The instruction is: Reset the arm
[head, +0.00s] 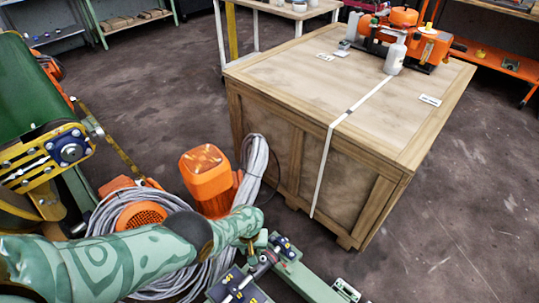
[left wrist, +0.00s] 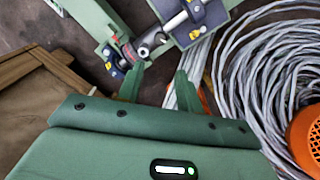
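My left arm reaches in from the lower left in the head view. Its gripper (head: 258,240) hangs over a green machine frame (head: 312,283) with a metal shaft and blue bolted brackets (head: 238,284). In the left wrist view the two green fingers (left wrist: 158,84) stand apart with nothing visible between them. A metal shaft (left wrist: 145,50) with a red ring and a dark end lies just beyond the fingertips; whether they touch it I cannot tell. No separate arm part is clearly recognisable in these frames. My right gripper is not in view.
A large wooden crate (head: 342,141) stands to the right, bearing an orange machine (head: 432,45) and a white bottle (head: 395,54). Coiled grey cables (head: 117,208) and an orange motor (head: 207,178) lie beside my arm.

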